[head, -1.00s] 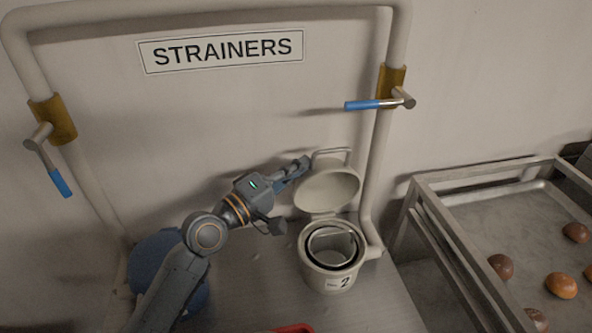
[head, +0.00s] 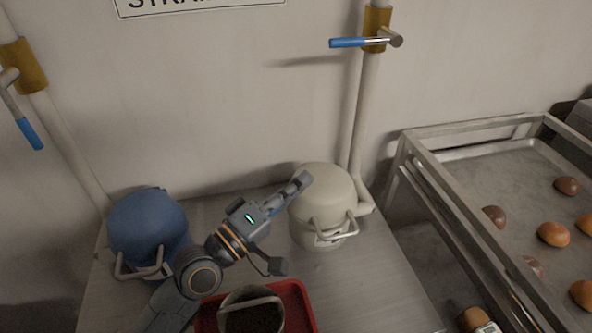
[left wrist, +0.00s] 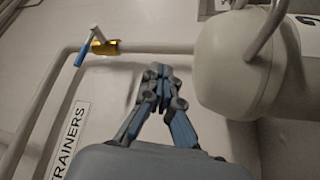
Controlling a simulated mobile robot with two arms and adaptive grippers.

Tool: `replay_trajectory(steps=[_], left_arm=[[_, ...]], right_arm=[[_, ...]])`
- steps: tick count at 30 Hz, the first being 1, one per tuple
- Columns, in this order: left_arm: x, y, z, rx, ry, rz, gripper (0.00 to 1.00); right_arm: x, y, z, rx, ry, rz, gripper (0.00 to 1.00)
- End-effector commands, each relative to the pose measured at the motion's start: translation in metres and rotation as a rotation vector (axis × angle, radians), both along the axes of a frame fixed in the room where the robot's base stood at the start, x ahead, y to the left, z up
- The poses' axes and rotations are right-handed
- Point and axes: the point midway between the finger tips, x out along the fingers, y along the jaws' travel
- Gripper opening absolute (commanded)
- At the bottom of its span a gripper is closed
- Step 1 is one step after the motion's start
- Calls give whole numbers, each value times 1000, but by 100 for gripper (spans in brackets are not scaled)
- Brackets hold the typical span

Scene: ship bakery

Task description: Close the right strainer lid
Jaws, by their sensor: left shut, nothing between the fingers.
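The right strainer (head: 310,238) is a cream pot on the metal counter, beside a cream pipe. Its domed lid (head: 328,185) is down over the pot mouth, with the wire handle at the front; whether it is fully seated I cannot tell. The inside of the pot is hidden. My left gripper (head: 301,182) is shut and empty at the left side of the lid. In the left wrist view the shut fingers (left wrist: 158,72) point up beside the cream lid (left wrist: 235,65), with a gap between them. My right gripper is not in view.
A blue pot (head: 145,222) with its lid down stands at the left. A red tray (head: 303,310) with a dark handled basket (head: 250,315) sits at the front. Blue-handled valves (head: 350,42) are on the pipes. A metal rack (head: 450,200) with buns stands at the right.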

Motion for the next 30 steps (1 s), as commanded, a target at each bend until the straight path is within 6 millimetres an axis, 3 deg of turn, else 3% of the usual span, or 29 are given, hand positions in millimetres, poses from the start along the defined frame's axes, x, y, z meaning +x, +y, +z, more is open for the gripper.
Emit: replay_trajectory(steps=[9, 30], left_arm=[[-8, -1, -15, 1, 0, 1, 0], [-9, -2, -16, 0, -1, 1, 0]], right_arm=[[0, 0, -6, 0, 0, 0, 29], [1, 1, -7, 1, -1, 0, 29]])
